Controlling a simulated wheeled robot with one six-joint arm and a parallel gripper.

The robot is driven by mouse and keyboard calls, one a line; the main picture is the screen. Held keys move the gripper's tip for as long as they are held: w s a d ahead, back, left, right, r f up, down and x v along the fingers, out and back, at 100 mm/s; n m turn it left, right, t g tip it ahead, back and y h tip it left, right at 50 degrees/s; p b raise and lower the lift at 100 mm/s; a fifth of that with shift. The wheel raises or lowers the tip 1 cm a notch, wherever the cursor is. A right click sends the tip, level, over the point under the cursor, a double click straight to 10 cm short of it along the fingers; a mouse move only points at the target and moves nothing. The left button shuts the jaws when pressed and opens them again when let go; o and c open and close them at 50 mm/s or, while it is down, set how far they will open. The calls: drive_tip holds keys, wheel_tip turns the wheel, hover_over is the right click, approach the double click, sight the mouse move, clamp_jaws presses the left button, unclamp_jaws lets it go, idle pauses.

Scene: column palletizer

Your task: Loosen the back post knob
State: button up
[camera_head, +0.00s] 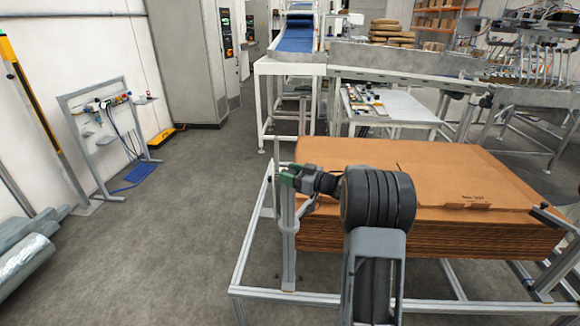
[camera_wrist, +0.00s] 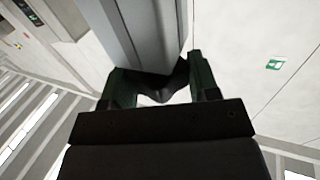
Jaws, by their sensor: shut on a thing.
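My gripper (camera_head: 287,173) reaches left across the near left corner of the cardboard stack, at an upright grey post on the metal frame. In the wrist view my gripper (camera_wrist: 160,85) has its two green-edged fingers shut on a dark knob (camera_wrist: 163,80) at the side of the grey post (camera_wrist: 148,35). In the head view the post (camera_head: 288,235) stands upright, and the knob is hidden by the gripper. A thinner upright post (camera_head: 276,170) shows just behind it.
A tall stack of flat cardboard (camera_head: 430,205) fills the metal frame (camera_head: 262,290) right of the post. A conveyor (camera_head: 400,62) and a white table (camera_head: 405,108) stand behind.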

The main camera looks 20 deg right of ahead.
drive_tip(key=n+g+y+p, duration=0.1)
drive_tip(key=n+g+y, duration=0.1)
drive_tip(key=n+g+y+p, duration=0.1)
drive_tip(key=n+g+y, duration=0.1)
drive_tip(key=g, duration=0.1)
drive_tip(key=shift+w+d+n+g, duration=0.1)
drive_tip(key=shift+w+n+g, duration=0.05)
drive_tip(key=shift+n+g, duration=0.15)
drive_tip(key=n+g+y+p, duration=0.1)
drive_tip(key=g, duration=0.1)
drive_tip(key=shift+r+n+g+y+p, duration=0.1)
drive_tip(key=shift+n+g+y+p, duration=0.2)
drive_tip(key=shift+n+p, duration=0.1)
drive_tip(key=n+g+p, duration=0.1)
drive_tip(key=p, duration=0.1)
drive_tip(key=n+g+p, duration=0.1)
drive_tip(key=g+p, duration=0.1)
drive_tip(key=shift+r+g+y, duration=0.15)
drive_tip(key=shift+g+y, duration=0.15)
drive_tip(key=shift+y, duration=0.1)
drive_tip(key=n+g+p, duration=0.1)
drive_tip(key=p, duration=0.1)
drive_tip(key=shift+g+p, duration=0.3)
drive_tip(key=shift+w+f+n, duration=0.1)
drive_tip(key=shift+f+n, duration=0.2)
drive_tip(key=o, duration=0.9)
drive_tip(key=shift+r, duration=0.1)
